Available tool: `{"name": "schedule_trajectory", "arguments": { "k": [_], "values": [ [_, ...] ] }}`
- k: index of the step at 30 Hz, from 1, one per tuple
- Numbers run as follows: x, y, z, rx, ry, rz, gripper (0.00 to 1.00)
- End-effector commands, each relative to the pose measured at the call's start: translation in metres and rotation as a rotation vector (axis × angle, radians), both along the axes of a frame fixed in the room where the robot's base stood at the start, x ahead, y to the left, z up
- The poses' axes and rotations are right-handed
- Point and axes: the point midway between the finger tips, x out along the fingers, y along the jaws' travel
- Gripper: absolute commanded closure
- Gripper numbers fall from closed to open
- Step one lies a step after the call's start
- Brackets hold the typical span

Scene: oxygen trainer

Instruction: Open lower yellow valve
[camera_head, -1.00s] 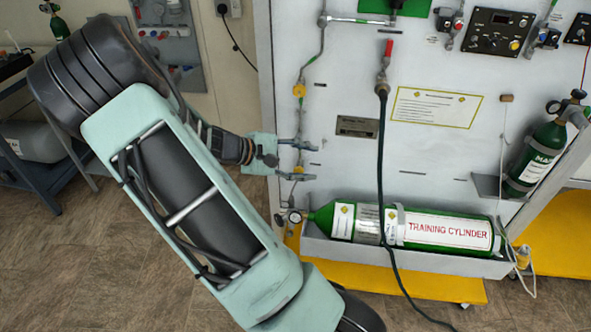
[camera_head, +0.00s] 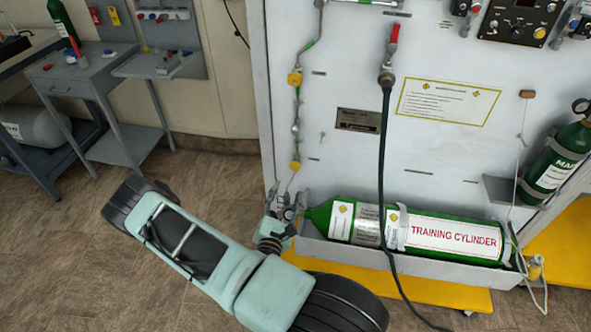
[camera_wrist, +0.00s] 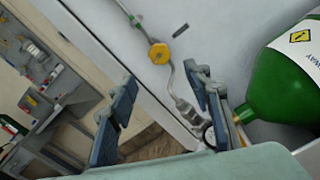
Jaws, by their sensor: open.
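The lower yellow valve (camera_head: 295,166) is on a thin pipe on the white panel, left of the green training cylinder. One yellow valve (camera_wrist: 159,53) shows in the wrist view, above and between my finger tips. The upper yellow valve (camera_head: 294,79) is higher on the same pipe run. My gripper (camera_head: 287,196) is open and empty, just below the lower valve in the head view, its fingers pointing up. In the wrist view my gripper (camera_wrist: 165,82) has its fingers spread wide, with pipe fittings showing behind the right finger.
The training cylinder (camera_head: 455,235) lies in a tray close to the right of my gripper. A black hose (camera_head: 382,150) hangs down the panel. A grey side table (camera_head: 85,80) stands at the left. The floor left of the panel is clear.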

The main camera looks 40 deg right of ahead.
Motion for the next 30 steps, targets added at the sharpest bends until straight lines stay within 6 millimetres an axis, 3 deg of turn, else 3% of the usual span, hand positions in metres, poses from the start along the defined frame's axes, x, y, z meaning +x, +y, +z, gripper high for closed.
{"name": "schedule_trajectory", "arguments": {
  "k": [18,30],
  "values": [
    [0.063,-0.074,0.001,-0.001,-0.003,-0.003,0.55],
    [0.068,-0.081,0.001,-0.002,-0.001,-0.002,0.55]
  ]
}}
